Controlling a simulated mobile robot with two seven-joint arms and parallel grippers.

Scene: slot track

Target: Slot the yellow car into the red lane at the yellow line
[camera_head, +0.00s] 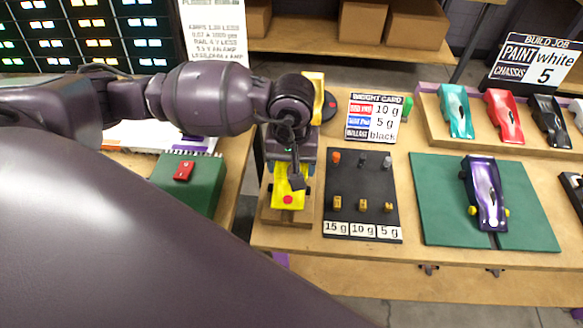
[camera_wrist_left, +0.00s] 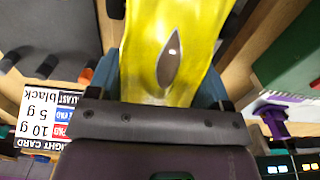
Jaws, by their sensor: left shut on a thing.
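The yellow car (camera_head: 288,201) is in my left gripper (camera_head: 290,172), over a wooden block (camera_head: 268,214) on the workbench. In the left wrist view, the car's yellow body (camera_wrist_left: 160,40) with a dark oval lies between the blue-grey fingers of my gripper (camera_wrist_left: 165,78). I cannot tell whether the car touches the block. I cannot make out the red lane or the yellow line. My right gripper is not in view.
A dark weight board (camera_head: 362,175) stands right of the car. Beyond it, a green mat (camera_head: 440,225) bears a purple car (camera_head: 485,192). Several cars stand on a rack (camera_head: 434,121) at the back right. A green box (camera_head: 204,196) with a red item is left.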

